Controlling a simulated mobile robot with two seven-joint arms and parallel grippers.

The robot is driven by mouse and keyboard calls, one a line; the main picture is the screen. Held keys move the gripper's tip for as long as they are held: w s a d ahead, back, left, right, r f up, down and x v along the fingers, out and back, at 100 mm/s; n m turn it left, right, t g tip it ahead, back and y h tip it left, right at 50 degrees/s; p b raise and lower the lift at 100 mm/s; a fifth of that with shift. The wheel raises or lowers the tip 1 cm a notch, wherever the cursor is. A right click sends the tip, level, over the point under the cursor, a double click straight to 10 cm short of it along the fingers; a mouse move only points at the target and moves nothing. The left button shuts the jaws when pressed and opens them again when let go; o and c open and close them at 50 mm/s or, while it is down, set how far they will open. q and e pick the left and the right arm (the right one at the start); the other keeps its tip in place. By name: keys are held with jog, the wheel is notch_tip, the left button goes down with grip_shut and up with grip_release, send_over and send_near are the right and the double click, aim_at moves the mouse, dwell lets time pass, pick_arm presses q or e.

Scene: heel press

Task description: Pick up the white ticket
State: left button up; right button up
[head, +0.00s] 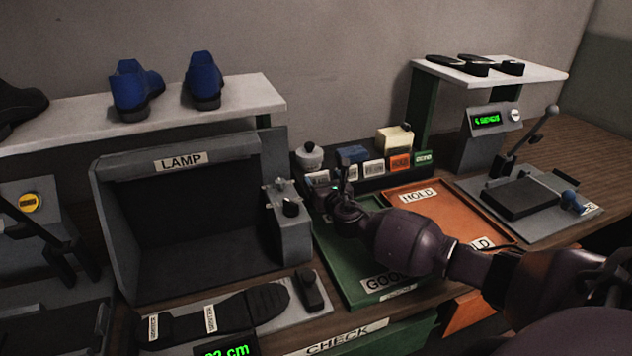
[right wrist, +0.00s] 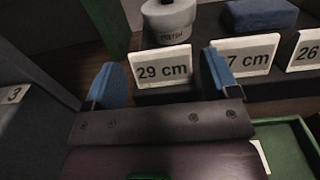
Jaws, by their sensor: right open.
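Several white tickets with black print stand in a row along the front of a dark rack. In the right wrist view, one reads 29 cm (right wrist: 162,70), one ends in 7 cm (right wrist: 246,56) and one begins with 26 (right wrist: 307,51). Two white tickets also show in the head view (head: 346,173). My right gripper (head: 343,180) is at the left end of this row, above the green tray. In the wrist view its blue fingers (right wrist: 160,78) are spread, with the 29 cm ticket seen between them. I cannot tell whether they touch it. My left gripper is not in view.
The green GOOD tray (head: 345,262) lies below my right arm, with the orange HOLD tray (head: 470,215) beside it. The grey LAMP box (head: 125,230) stands left. A press with a lever (head: 520,210) stands right. A lidded pot (right wrist: 168,22) sits behind the tickets.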

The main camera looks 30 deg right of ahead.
aim_at(317, 174)
jog(key=b+x, duration=0.1)
jog(key=x, duration=0.4)
jog(key=shift+a+f, duration=0.15)
jog(key=shift+w, duration=0.55)
jog(key=shift+c, duration=0.2)
jog(key=c, duration=0.5)
